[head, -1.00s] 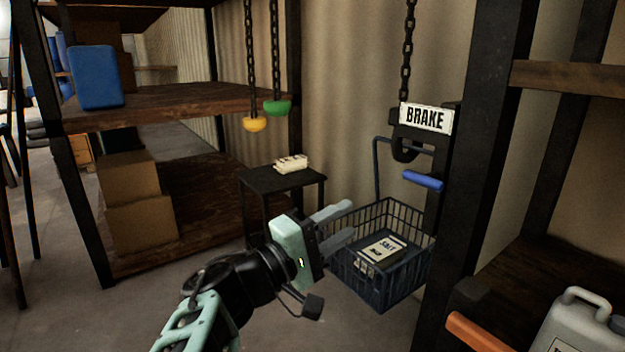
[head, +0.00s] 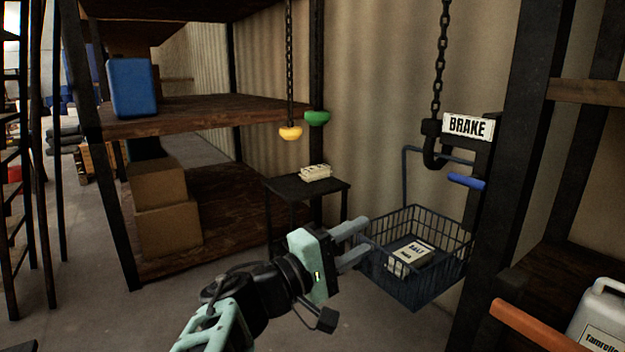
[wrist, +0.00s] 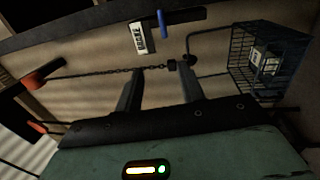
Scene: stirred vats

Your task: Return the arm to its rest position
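My gripper (head: 358,243) is in the lower middle of the head view, at the left side of the wire basket in the picture. Its two grey fingers stand apart with nothing between them. They also show apart and empty in the wrist view (wrist: 157,85). The dark wire basket (head: 420,290) hangs by its bent handle near the chain hook, with a bag labelled SALT (head: 410,256) inside. I cannot tell whether my fingers touch the basket's rim.
A BRAKE sign (head: 468,127) and blue handle (head: 466,181) are on the dark post. A small table (head: 290,188) holds pale packets. Yellow (head: 290,133) and green (head: 317,118) pulls hang behind. Shelving stands left; an orange bar (head: 538,325) and white jug (head: 600,318) are at right.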

